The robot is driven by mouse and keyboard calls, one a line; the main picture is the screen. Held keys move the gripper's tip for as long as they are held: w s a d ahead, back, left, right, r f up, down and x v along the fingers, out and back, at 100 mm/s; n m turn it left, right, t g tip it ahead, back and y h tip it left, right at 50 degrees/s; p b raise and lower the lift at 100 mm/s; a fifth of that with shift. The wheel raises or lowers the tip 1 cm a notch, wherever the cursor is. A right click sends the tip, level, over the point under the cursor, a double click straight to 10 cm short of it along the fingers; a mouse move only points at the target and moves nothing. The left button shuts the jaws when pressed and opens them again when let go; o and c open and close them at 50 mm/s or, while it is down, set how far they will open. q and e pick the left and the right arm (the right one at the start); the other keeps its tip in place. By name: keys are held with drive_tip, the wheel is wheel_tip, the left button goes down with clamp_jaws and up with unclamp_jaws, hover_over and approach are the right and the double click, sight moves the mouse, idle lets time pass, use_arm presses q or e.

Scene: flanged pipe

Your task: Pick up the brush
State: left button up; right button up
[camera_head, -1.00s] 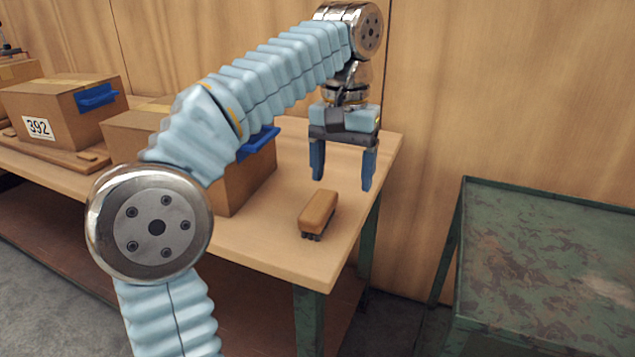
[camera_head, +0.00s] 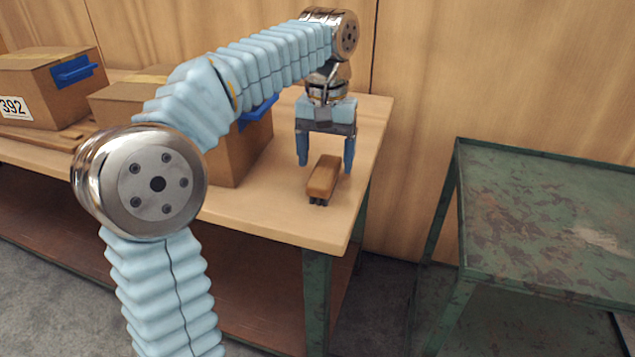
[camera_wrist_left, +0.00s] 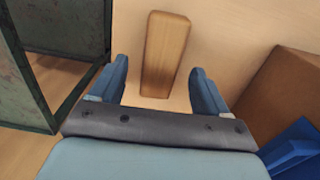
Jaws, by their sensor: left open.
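The brush (camera_head: 323,178) has a brown wooden block body with dark bristles showing beneath its near end. It lies on the wooden table (camera_head: 285,215) near the right front corner. My left gripper (camera_head: 325,165) is open, pointing down, with its two blue fingers to either side of the brush's far end. In the left wrist view the brush (camera_wrist_left: 165,55) lies between and ahead of the open fingers (camera_wrist_left: 160,85), with a gap on each side. The bristles are hidden there. My right gripper is in neither view.
A cardboard box (camera_head: 232,155) with a blue handle stands left of the brush, partly behind my left arm. Another box (camera_head: 40,85) labelled 392 is further left. A green metal table (camera_head: 540,215) stands to the right, across a gap. A wooden wall is behind.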

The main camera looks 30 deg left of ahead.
sight(325, 169)
use_arm(q)
wheel_tip(325, 169, down, 4)
drive_tip(key=b, duration=0.3)
drive_tip(key=shift+s+r, duration=0.1)
drive_tip(key=shift+r, duration=0.1)
drive_tip(key=c, duration=1.1)
drive_tip(key=shift+r, duration=0.1)
drive_tip(key=shift+r, duration=0.25)
wheel_tip(325, 169, up, 3)
drive_tip(key=shift+f+p, duration=0.1)
drive_tip(key=shift+p, duration=0.45)
drive_tip(key=s+d+r, duration=0.8)
drive_tip(key=d+r, duration=0.1)
drive_tip(key=d, duration=0.2)
drive_tip(key=shift+d+r+p, duration=0.2)
drive_tip(key=shift+r+p, duration=0.05)
drive_tip(key=shift+p, duration=0.15)
